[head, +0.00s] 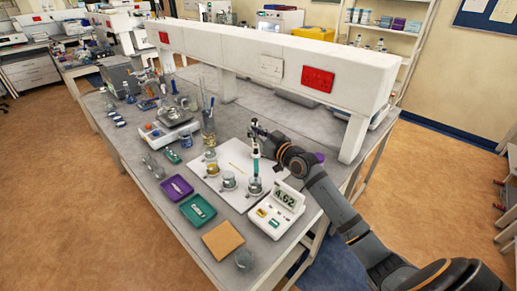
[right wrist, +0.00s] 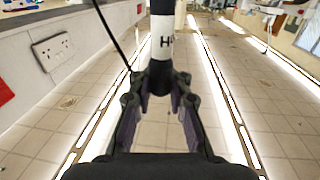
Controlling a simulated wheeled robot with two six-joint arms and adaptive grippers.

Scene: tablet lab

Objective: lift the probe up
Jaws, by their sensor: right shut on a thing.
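The probe (head: 256,166) stands upright, with a teal lower part, above the right-hand glass beaker (head: 254,188) on the white mat. Its lower end reaches down to the beaker; I cannot tell how deep the tip sits. My right gripper (head: 258,137) is shut on the probe's upper part. In the right wrist view my gripper (right wrist: 160,88) closes on the dark shaft of the probe (right wrist: 162,42), by a white band with black lettering. The white meter (head: 280,212) beside the mat reads 4.62. My left gripper is not in view.
Two more beakers, one yellow (head: 211,168) and one pale (head: 229,182), stand left of the probe on the mat (head: 237,158). A tall cylinder (head: 208,127) with rods stands behind. Purple (head: 165,192) and green (head: 187,215) trays lie left. The white shelf beam (head: 240,52) runs behind.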

